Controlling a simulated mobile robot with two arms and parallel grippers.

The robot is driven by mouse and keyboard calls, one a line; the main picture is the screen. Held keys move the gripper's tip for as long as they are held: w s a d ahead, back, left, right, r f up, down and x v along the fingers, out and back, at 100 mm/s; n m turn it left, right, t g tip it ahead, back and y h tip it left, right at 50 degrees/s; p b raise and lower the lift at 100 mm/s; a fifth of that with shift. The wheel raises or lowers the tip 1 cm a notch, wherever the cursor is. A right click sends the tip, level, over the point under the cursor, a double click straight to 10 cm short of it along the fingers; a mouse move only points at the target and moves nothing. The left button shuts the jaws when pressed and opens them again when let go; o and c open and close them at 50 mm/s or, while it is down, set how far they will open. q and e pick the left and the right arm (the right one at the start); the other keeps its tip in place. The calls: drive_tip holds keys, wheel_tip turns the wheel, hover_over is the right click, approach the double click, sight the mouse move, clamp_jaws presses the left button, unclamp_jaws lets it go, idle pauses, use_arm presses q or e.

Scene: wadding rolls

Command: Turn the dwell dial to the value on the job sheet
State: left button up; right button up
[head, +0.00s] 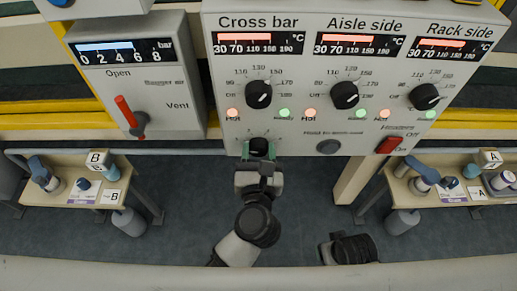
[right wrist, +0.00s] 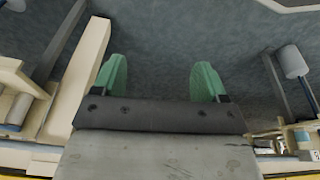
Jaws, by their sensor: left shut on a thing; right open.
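The dwell dial, a black knob (head: 258,143), is at the bottom left of the heater panel (head: 290,140) in the head view. Its lower part and any label below are hidden by my left gripper (head: 259,154), whose green fingers are shut on the knob from below. My right gripper (right wrist: 160,80) shows in the right wrist view with its two green fingers wide apart and nothing between them. I cannot make out a job sheet in these views.
Three heater dials (head: 344,95) sit above, with lit lamps and a red heaters switch (head: 390,145). A pressure box (head: 135,80) with a red-handled lever is at left. Side tables B (head: 130,181) and A (head: 402,186) hold small items. Open floor lies between them.

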use_arm(q)
drive_tip(key=m+p, duration=0.2)
drive_tip(key=shift+r+p, duration=0.2)
drive_tip(key=shift+p, duration=0.1)
drive_tip(key=shift+m+p, duration=1.1)
use_arm(e)
drive_tip(key=s+f+g, duration=0.1)
drive_tip(key=s+f, duration=0.6)
drive_tip(key=f, duration=0.6)
use_arm(q)
drive_tip(key=shift+m+p, duration=1)
drive_tip(key=shift+a+m+p, duration=0.1)
drive_tip(key=shift+m+p, duration=0.8)
drive_tip(key=shift+m, duration=0.2)
drive_tip(key=shift+f+m+p, duration=0.1)
drive_tip(key=shift+m+p, duration=0.2)
drive_tip(key=shift+m, duration=0.2)
use_arm(e)
drive_tip(key=s+d+f, duration=0.1)
drive_tip(key=s+f, duration=0.1)
drive_tip(key=s, duration=0.4)
drive_tip(key=s+d+f+g, duration=0.1)
drive_tip(key=s+d+f, duration=0.1)
drive_tip(key=s, duration=0.4)
drive_tip(key=shift+f, duration=0.45)
drive_tip(key=shift+s+d, duration=0.1)
use_arm(q)
drive_tip(key=o, duration=0.9)
